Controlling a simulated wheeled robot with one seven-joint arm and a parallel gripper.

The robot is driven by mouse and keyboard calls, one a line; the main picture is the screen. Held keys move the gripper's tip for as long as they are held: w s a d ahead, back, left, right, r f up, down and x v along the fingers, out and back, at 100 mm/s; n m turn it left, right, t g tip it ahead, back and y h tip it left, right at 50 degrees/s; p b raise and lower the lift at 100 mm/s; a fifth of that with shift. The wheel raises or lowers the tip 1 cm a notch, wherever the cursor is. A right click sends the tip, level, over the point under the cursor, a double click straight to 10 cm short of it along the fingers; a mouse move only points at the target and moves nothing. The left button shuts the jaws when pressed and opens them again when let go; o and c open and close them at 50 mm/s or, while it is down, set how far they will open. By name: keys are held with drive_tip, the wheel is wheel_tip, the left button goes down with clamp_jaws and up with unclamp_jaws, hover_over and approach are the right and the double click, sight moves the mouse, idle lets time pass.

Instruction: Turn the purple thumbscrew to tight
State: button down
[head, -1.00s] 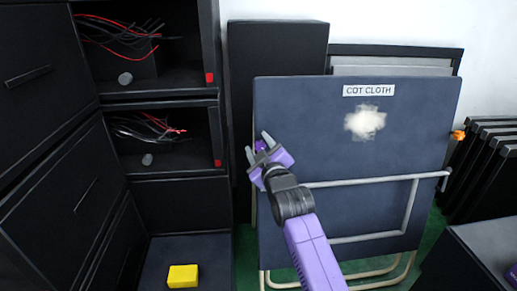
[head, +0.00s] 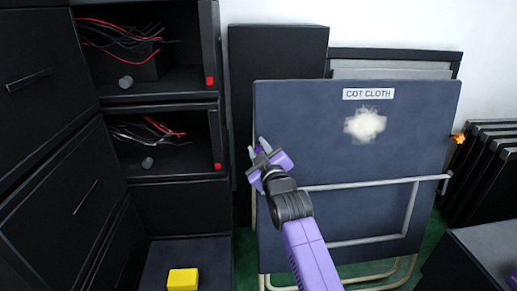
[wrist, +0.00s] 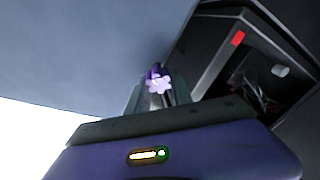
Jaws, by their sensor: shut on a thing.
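The purple thumbscrew (wrist: 158,84) has a lobed, flower-like head and sits at the side edge of the dark blue panel labelled COT CLOTH (head: 330,145). In the wrist view it is between the fingers of my gripper (wrist: 159,93). In the head view my gripper (head: 258,149) is at the panel's left edge, its two grey fingers pointing up and away, and mostly hides the thumbscrew. My gripper is shut on the thumbscrew. How far the screw is turned cannot be told.
An orange knob (head: 458,138) is on the panel's right edge. Black cabinets with open wire-filled bays (head: 160,140) stand at the left. A yellow block (head: 183,279) lies low at the left. A pale tube frame (head: 360,184) crosses the panel's front.

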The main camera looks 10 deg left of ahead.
drive_tip(key=m+t+h, duration=0.1)
drive_tip(key=m, duration=0.3)
drive_tip(key=shift+m, duration=0.3)
drive_tip(key=m+h, duration=0.1)
drive_tip(key=m, duration=0.2)
drive_tip(key=m+h, duration=0.1)
drive_tip(key=m, duration=0.3)
drive_tip(key=shift+d+m+t+h+b, duration=0.15)
drive_tip(key=shift+m+t+h+b, duration=0.2)
drive_tip(key=shift+m+t+h, duration=0.05)
drive_tip(key=shift+w+d+m+h, duration=0.15)
drive_tip(key=shift+m+h, duration=0.65)
drive_tip(key=shift+m, duration=1.3)
drive_tip(key=shift+d+f, duration=0.1)
drive_tip(key=shift+d, duration=0.05)
drive_tip(key=c, duration=1.1)
unclamp_jaws()
